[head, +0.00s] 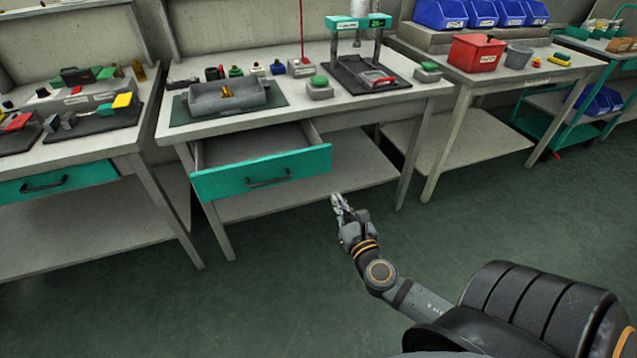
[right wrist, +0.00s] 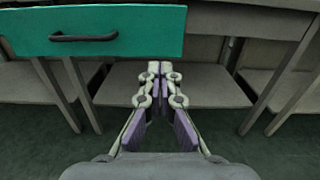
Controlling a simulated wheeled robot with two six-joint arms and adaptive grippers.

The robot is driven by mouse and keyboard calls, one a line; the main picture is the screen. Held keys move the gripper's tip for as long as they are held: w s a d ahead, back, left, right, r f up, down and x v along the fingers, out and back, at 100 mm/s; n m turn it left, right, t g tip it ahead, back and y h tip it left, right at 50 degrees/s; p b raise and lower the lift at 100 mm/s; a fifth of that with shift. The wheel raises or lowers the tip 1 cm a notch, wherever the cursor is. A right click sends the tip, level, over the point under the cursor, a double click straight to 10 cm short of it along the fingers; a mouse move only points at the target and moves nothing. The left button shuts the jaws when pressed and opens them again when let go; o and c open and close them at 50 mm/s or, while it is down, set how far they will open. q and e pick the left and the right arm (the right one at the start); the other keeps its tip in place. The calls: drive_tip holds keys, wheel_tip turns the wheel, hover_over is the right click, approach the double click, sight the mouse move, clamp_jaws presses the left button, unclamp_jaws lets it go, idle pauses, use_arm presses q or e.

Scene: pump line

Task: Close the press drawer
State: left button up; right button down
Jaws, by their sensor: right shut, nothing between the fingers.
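The press drawer (head: 228,178) stands pulled out under the middle bench in the head view, its green front toward me and its inside showing empty. Its dark handle (head: 268,182) is on the front. In the right wrist view the green drawer front (right wrist: 140,30) fills the upper left, with the handle (right wrist: 84,37) at left. My right gripper (head: 338,200) is shut and empty, to the right of the drawer front and apart from it in the head view. In the right wrist view its fingertips (right wrist: 160,70) meet just below the drawer front's lower edge. My left gripper is not in view.
The left bench has a shut green drawer (head: 60,182). A lower shelf (head: 350,165) and bench legs are behind my right gripper. The floor (head: 480,220) in front is clear.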

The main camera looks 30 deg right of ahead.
sight(317, 163)
drive_tip(key=x, duration=1.3)
drive_tip(key=shift+w+d+p, duration=0.2)
drive_tip(key=shift+w+p, duration=0.1)
drive_tip(key=shift+w, duration=0.05)
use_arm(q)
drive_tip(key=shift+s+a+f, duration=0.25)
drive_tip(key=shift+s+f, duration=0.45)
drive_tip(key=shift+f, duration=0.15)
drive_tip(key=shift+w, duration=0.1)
